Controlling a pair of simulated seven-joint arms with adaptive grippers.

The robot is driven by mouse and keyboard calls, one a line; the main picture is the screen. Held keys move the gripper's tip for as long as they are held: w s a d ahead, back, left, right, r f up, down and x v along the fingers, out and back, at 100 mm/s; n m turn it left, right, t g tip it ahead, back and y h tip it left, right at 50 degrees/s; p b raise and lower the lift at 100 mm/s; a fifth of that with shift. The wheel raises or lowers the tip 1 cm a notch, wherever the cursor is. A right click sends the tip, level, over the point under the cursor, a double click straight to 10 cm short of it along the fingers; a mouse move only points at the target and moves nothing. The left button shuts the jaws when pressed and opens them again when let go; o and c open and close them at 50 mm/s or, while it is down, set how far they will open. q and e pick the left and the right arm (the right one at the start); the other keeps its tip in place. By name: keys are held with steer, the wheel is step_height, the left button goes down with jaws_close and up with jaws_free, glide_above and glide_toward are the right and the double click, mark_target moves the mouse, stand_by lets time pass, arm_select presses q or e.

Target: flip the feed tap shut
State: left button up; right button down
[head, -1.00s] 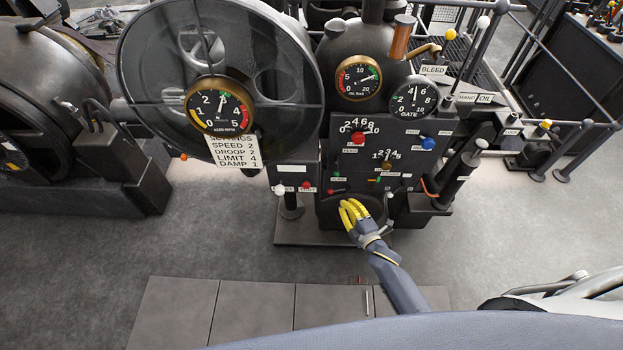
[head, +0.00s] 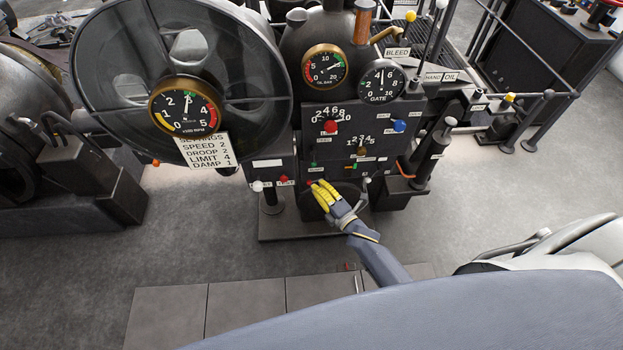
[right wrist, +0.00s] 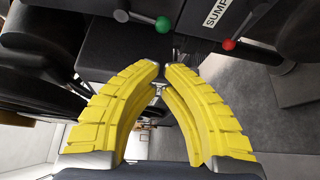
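My right gripper (head: 316,187) is in front of the lower part of the dark control panel (head: 315,120) in the head view. In the right wrist view its yellow fingers (right wrist: 163,70) curve in until the tips nearly meet, with nothing clearly held. Beyond the tips are a small lever with a green knob (right wrist: 162,24) and one with a red knob (right wrist: 228,44). Both stand apart from the fingers. A label reading SUMP (right wrist: 216,13) sits near the red one. I cannot read which small lever is the feed tap. My left gripper is out of view.
A large handwheel (head: 190,60) with an rpm gauge (head: 185,106) stands left of the panel. Red (head: 330,127) and blue (head: 399,125) knobs are above my gripper. Posts and railings stand at the right. Open grey floor lies in front.

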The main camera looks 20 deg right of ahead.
mark_target(313, 159)
steer(key=x, duration=0.9)
steer(key=shift+w, duration=0.2)
steer(key=shift+s+d+f+n+g+h, duration=0.2)
steer(key=shift+d+f+n+g+h, duration=0.1)
steer(key=shift+d+n+g, duration=0.4)
stand_by(0.4)
